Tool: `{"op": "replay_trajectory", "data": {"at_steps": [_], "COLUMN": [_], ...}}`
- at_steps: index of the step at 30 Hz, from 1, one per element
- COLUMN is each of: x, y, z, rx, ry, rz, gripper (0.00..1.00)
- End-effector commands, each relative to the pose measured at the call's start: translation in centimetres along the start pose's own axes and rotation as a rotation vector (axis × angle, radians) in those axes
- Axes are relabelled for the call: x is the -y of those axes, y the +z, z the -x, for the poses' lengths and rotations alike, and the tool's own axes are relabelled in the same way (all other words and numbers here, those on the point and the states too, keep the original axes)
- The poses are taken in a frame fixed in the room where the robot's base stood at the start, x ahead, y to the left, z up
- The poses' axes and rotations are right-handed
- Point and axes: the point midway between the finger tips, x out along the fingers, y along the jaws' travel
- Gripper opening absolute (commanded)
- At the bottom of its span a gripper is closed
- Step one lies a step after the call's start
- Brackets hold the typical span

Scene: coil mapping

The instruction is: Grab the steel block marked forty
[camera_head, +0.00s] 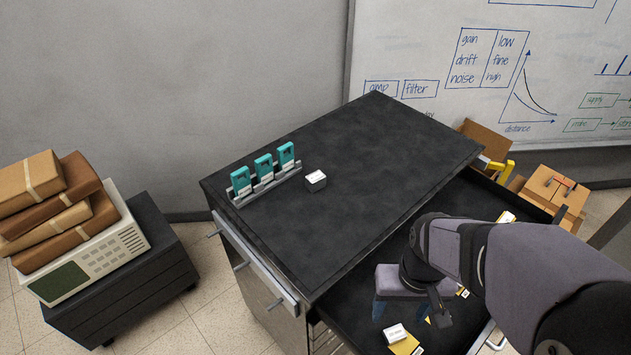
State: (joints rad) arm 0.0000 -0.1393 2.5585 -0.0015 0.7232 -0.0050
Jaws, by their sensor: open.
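A small dark block with a white label on top (316,181) stands on the black cabinet top (370,150), beside the rack. Its marking is too small to read. In the open drawer (375,325) a white-topped block (395,333) sits on a yellow card. Another pale-topped block (507,217) shows at the drawer's far end. I cannot tell which block is marked forty. My gripper (406,308) is open and points down in or just over the drawer, behind the near white-topped block. What lies under it is hidden by my gripper and arm.
Three teal meters (264,168) stand in a grey rack on the cabinet top. The rest of the top is clear. A side cabinet (130,275) with a beige instrument and brown parcels stands left. Cardboard boxes (555,190) lie behind the drawer.

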Motion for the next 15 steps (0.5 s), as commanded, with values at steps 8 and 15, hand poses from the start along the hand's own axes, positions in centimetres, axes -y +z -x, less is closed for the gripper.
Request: {"op": "replay_trajectory", "data": {"at_steps": [8,15], "x": [0.0,-0.7], "y": [-0.2,-1.7], "z": [3.1,4.9], "rx": [-0.009,-0.045], "ry": [0.000,0.028], "rz": [0.000,-0.001], "gripper": [0.61,0.61]}}
